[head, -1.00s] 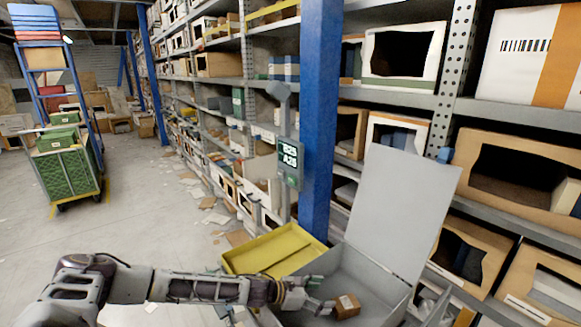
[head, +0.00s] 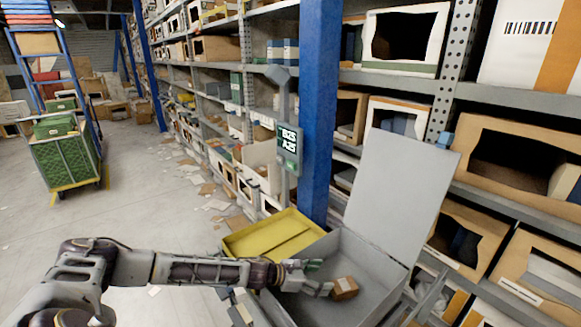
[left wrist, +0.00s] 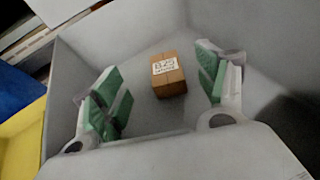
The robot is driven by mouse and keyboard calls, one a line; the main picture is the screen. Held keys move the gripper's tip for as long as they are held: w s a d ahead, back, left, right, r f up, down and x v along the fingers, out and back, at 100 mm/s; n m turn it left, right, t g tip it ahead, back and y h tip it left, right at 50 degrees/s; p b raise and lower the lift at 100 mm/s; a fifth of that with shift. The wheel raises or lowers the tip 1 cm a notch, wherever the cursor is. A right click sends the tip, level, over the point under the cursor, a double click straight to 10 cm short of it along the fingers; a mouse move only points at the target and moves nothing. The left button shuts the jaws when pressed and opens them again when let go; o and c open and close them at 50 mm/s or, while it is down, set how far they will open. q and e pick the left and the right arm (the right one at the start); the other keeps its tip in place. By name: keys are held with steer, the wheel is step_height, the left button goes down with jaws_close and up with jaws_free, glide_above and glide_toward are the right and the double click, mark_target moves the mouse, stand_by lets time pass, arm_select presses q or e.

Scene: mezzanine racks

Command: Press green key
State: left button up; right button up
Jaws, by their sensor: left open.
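A grey post panel (head: 289,145) with a lit display stands beside the blue rack upright. A small green key (head: 291,165) shows under its display. My left gripper (head: 322,278) is open inside a grey lidded bin (head: 365,262), low and to the right of the panel, and apart from it. A small brown box (head: 345,289) with a white label lies in the bin at the fingertips. In the left wrist view this box (left wrist: 168,75) lies beyond and between the two green-padded fingers (left wrist: 163,92), with space on both sides. My right gripper is not in view.
A yellow tray (head: 270,237) sits beside the bin, below the panel. The blue upright (head: 320,110) stands close to the panel's right. Shelves of boxes line the right. A green cart (head: 65,160) stands at the far left, with open floor before it.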

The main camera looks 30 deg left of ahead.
arm_select(q)
jaws_close()
stand_by(1.4)
